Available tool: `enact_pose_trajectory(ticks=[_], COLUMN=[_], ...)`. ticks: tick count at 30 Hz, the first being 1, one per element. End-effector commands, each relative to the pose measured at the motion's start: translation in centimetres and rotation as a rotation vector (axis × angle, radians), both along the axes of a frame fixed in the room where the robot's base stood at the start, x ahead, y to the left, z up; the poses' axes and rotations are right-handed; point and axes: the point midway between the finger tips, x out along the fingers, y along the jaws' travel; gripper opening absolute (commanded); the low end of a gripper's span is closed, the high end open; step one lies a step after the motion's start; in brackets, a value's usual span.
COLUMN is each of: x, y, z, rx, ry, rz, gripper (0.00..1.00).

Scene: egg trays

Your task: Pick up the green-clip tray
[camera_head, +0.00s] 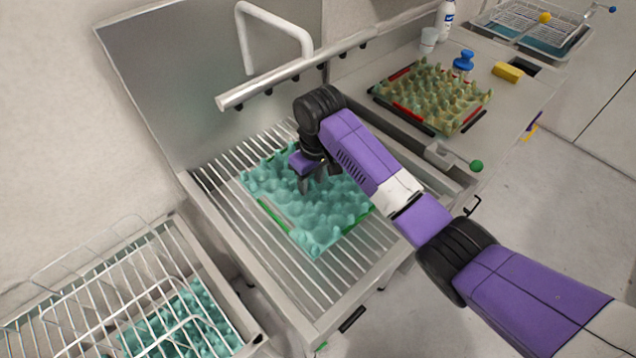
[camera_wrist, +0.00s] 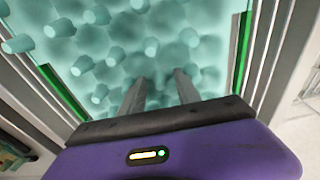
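The green-clip tray (camera_head: 326,218) is a teal egg tray with green clips along its edges. It lies on the metal slatted rack in the middle of the head view. In the wrist view the tray (camera_wrist: 130,40) fills most of the picture, with a green clip at the left and another at the right. My gripper (camera_head: 318,188) is over the tray, pointing down. In the wrist view the fingers of my gripper (camera_wrist: 160,88) stand a little apart over the cups, with no object seen between them. I cannot tell whether the fingertips touch the tray.
A yellowish egg tray with red clips (camera_head: 403,108) sits on the counter at the upper right. A wire basket (camera_head: 100,300) covers another teal tray at lower left. A metal bar (camera_head: 290,72) runs behind my arm.

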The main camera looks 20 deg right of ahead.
Motion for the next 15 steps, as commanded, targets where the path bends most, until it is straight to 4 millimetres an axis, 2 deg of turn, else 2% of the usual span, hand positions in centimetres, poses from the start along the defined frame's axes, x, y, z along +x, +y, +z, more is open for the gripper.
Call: enact_pose_trajectory(ticks=[8, 15], x=[0.06, 0.05], y=[0.02, 0.02], z=[-0.5, -0.48], rx=[0.0, 0.0], ry=[-0.001, -0.001], rz=[0.0, 0.0], gripper=[0.39, 0.0])
